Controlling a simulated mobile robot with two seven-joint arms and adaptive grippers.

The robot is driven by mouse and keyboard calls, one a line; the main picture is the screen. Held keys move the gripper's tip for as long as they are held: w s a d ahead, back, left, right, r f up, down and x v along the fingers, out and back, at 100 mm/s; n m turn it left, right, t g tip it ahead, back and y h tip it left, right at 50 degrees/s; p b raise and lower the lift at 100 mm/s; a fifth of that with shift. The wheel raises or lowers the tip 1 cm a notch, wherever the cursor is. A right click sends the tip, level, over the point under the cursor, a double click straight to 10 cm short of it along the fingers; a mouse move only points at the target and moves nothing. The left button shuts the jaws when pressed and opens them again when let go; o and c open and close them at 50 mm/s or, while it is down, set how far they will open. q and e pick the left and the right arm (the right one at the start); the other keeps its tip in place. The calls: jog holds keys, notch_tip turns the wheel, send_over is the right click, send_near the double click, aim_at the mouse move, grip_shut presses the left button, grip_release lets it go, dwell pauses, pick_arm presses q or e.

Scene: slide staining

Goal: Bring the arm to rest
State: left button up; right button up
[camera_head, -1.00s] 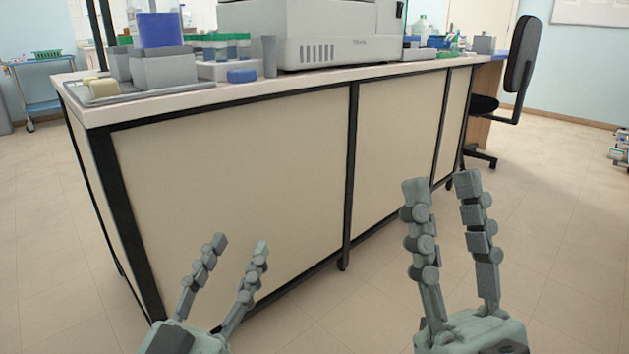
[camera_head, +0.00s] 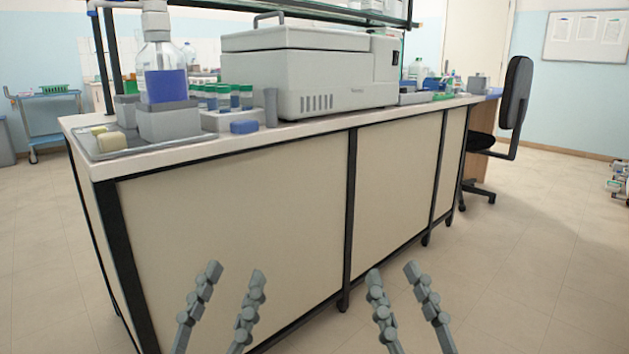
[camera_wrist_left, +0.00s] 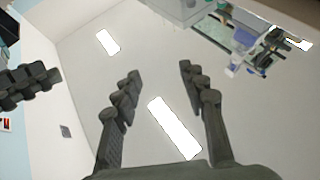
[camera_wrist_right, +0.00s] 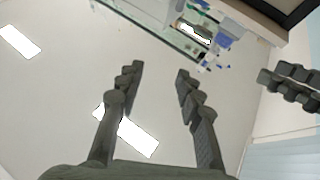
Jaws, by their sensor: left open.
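My left gripper (camera_head: 235,270) is at the bottom of the head view, in front of the bench's cream side panel. Its fingers are apart with nothing between them. My right gripper (camera_head: 393,272) is to the right of it at about the same height, also with its fingers apart and empty. In the left wrist view the left gripper's fingers (camera_wrist_left: 160,75) are spread, with the ceiling behind them. In the right wrist view the right gripper's fingers (camera_wrist_right: 160,70) are spread and hold nothing. Both grippers are below the bench top and apart from each other.
The lab bench (camera_head: 240,225) stands ahead. On it are a grey tray (camera_head: 85,146), a bottle of blue liquid (camera_head: 165,85), a blue block (camera_head: 244,127) and a large grey machine (camera_head: 300,75). A black chair (camera_head: 515,95) stands at the right.

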pick_arm(q)
jog(key=w+a+f+g+y+p, duration=0.1)
jog(key=a+f+g+y+p, duration=0.3)
jog(key=f, duration=0.7)
jog(key=w+a+f+g+y+p, duration=0.1)
jog(key=a+f+g+p, duration=0.25)
jog(key=f+g, duration=0.55)
pick_arm(e)
jog(key=w+d+f+g+h, duration=0.1)
jog(key=d+f+g+h, duration=0.3)
jog(key=f, duration=0.7)
jog(key=w+d+f+g+h, duration=0.1)
jog(key=d+f+g, duration=0.2)
jog(key=f+g, duration=0.6)
pick_arm(q)
jog(key=s+a+f+n+g+y+p, duration=0.2)
jog(key=s+a+f+g, duration=0.5)
jog(key=s+f, duration=0.7)
jog(key=shift+s+a+y+p, duration=0.55)
jog(key=shift+a+y+p, duration=0.15)
jog(key=shift+a+p, duration=0.45)
pick_arm(e)
jog(key=s+d+f+m+g+h, duration=0.2)
jog(key=s+d+f+g, duration=0.5)
jog(key=s+f, duration=0.6)
jog(key=s+d+h, duration=0.1)
jog(key=s+d, duration=0.1)
jog(key=shift+d+f, duration=0.35)
jog(key=shift+f, duration=0.05)
